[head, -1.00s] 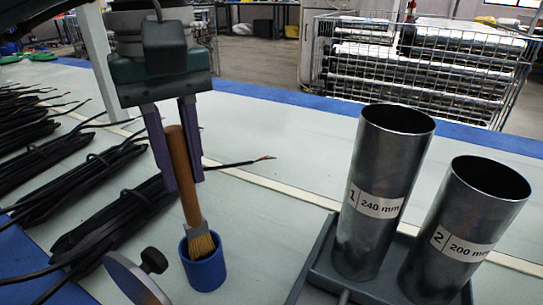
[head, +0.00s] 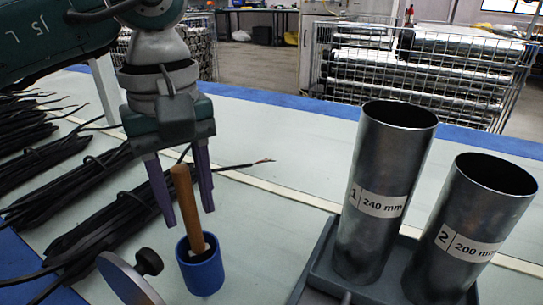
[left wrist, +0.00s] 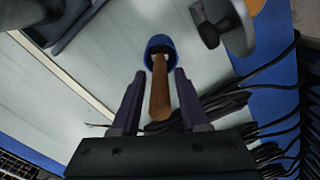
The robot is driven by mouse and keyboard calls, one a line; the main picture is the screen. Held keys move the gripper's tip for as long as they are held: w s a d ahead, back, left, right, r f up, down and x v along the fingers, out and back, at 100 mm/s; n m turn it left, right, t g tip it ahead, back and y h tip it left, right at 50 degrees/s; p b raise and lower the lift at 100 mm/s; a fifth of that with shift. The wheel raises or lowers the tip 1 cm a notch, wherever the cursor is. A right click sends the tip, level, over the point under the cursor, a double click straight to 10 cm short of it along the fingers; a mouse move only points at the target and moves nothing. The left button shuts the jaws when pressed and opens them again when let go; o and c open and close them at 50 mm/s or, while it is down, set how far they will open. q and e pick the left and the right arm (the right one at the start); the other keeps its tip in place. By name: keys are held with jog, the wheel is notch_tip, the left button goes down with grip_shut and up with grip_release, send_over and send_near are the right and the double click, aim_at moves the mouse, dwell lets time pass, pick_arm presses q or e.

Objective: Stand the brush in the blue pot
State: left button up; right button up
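The brush stands in the blue pot (head: 203,276), its wooden handle (head: 187,208) leaning slightly and its bristles hidden inside. The pot also shows in the left wrist view (left wrist: 158,42), with the brush handle (left wrist: 160,92) rising from it toward the camera. My left gripper (head: 189,218) is above the pot with its fingers on either side of the handle. Gaps show between the handle and both fingers in the left wrist view (left wrist: 160,85), so it is open. My right gripper is not in view.
Two metal tubes labelled 240 mm (head: 383,190) and 200 mm (head: 468,225) stand in a grey tray (head: 318,262) at right. Black cable bundles (head: 105,205) lie at left. A grey disc with a black knob (head: 148,262) is close to the pot's left.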

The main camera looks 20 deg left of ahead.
pick_arm(q)
jog(key=shift+o, duration=0.5)
jog(key=shift+r, duration=0.1)
jog(key=shift+r+p, duration=0.3)
notch_tip(320, 180, up, 12)
jog(key=shift+f+p, duration=0.2)
jog(key=shift+p, duration=0.9)
